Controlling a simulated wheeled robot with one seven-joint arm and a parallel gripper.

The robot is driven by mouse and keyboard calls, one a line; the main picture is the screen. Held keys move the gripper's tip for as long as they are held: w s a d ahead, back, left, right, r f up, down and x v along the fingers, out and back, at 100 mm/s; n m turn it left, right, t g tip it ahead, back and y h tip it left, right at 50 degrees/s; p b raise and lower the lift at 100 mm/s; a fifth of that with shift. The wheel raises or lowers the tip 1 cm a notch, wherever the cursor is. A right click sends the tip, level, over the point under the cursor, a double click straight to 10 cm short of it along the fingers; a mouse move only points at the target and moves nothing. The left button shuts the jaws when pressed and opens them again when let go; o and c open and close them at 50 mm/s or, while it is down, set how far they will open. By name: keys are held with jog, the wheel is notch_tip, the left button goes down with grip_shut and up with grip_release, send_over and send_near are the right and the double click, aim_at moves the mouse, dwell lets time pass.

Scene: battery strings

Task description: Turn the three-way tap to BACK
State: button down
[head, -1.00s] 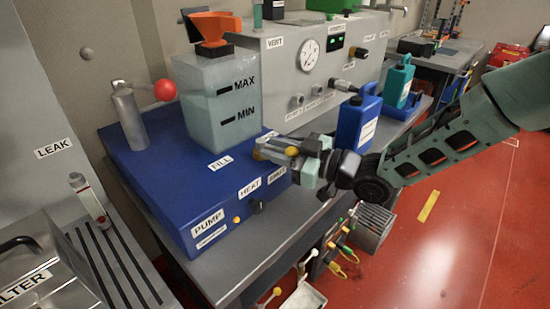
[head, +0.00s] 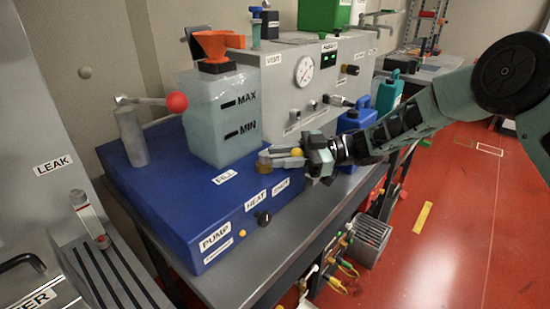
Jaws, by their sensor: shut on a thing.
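The three-way tap shows as a small brass body (head: 264,160) with a yellow ball knob (head: 297,152), at the right edge of the blue unit (head: 180,190). My gripper (head: 280,158) reaches in from the right, level with the tap, its fingers pointing left. It is shut on the tap's handle; the fingers hide most of the handle and the exact grip. I cannot read a BACK mark near the tap.
A tank (head: 222,118) with MAX and MIN marks and an orange funnel (head: 217,45) stands behind the tap. A lever with a red ball (head: 176,102) is at left. A grey gauge panel (head: 305,75) and a blue jug (head: 355,122) stand behind my wrist.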

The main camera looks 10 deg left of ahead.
jog(key=shift+w+r, duration=0.1)
jog(key=c, duration=1.1)
grip_release()
jog(key=shift+c, duration=0.2)
jog(key=b+v, duration=0.1)
jog(key=v, duration=0.6)
jog(key=shift+d+b, duration=0.2)
jog(key=shift+b, duration=0.1)
jog(key=shift+w, duration=0.15)
